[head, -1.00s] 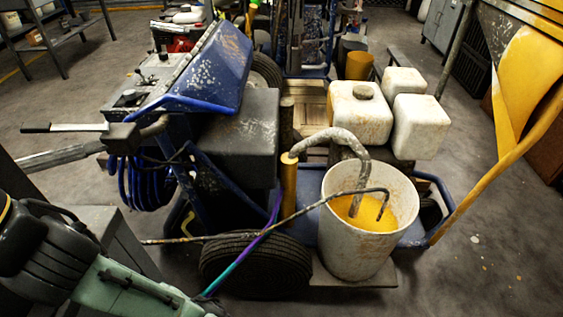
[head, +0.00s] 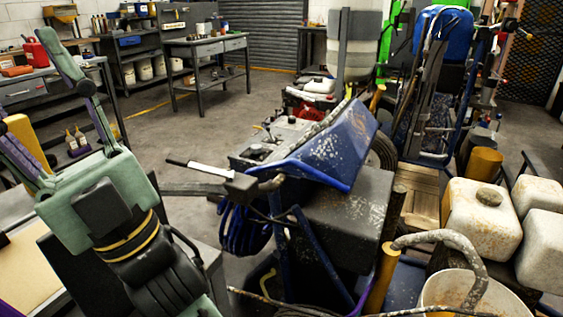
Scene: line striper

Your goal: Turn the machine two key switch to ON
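A blue-framed line striper (head: 330,150) stands in the middle of the head view. Its control panel (head: 262,148) lies behind the slanted blue cover, with small dark knobs on top. The panel is too small and oblique for me to tell a key switch or its position. Another machine with a blue upper part (head: 440,35) stands behind it to the right. I cannot tell which one is machine two. My green and black arm rises at the left, apart from the striper. I cannot make out my gripper.
A handlebar with a pale grip (head: 200,171) sticks out left from the striper. A white paint bucket (head: 470,295) and stained white containers (head: 482,220) stand at the right. A grey workbench (head: 205,45) is at the back. Open floor (head: 175,120) lies left of the striper.

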